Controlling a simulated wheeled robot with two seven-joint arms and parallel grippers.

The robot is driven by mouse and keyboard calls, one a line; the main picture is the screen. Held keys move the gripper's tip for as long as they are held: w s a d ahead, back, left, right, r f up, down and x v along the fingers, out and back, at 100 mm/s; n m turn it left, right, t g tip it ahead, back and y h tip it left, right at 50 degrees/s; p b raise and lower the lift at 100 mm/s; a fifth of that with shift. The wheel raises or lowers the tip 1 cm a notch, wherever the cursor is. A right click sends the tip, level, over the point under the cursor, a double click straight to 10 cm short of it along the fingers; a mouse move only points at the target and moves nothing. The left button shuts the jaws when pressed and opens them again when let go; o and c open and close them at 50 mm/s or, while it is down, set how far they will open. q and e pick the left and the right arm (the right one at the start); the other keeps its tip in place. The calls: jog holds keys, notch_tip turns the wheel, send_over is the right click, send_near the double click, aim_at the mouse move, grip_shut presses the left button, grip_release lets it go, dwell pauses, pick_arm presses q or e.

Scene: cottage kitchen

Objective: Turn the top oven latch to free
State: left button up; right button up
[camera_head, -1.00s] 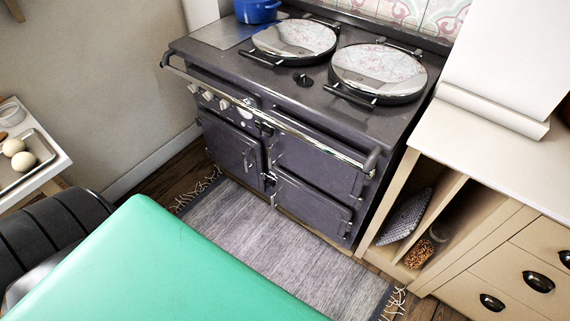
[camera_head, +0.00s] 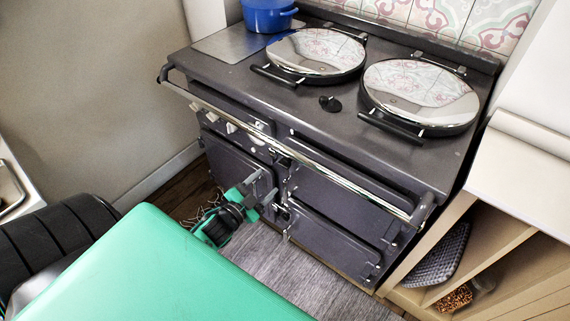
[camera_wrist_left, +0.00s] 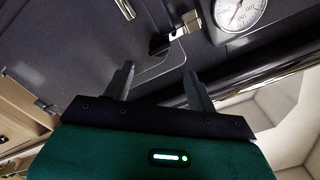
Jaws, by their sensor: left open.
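The dark range cooker (camera_head: 330,150) fills the middle of the head view. The top oven latch (camera_head: 281,158) is a small fitting under the front rail, between the upper doors, partly hard to make out. In the left wrist view, the latch (camera_wrist_left: 182,26) shows as a bright metal piece with a dark part beside it, close to a round dial. My left gripper (camera_head: 264,187) is in front of the cooker, below and left of the latch. In the left wrist view its two fingers (camera_wrist_left: 157,76) are apart with nothing between them, short of the latch. My right gripper is not in view.
The chrome rail (camera_head: 330,172) runs across the cooker front above the latch; it also shows in the left wrist view (camera_wrist_left: 250,83). A blue pot (camera_head: 268,15) stands on the cooker top. Open shelves (camera_head: 480,255) are at the right. A grey rug (camera_head: 290,275) lies in front.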

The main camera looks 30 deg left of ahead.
aim_at(282, 166)
pick_arm(q)
jog(key=w, duration=1)
jog(key=shift+d, duration=0.4)
jog(key=shift+w, duration=0.35)
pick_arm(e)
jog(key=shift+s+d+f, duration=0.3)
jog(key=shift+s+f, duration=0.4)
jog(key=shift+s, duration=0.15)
pick_arm(q)
jog(key=c, duration=1.1)
grip_shut()
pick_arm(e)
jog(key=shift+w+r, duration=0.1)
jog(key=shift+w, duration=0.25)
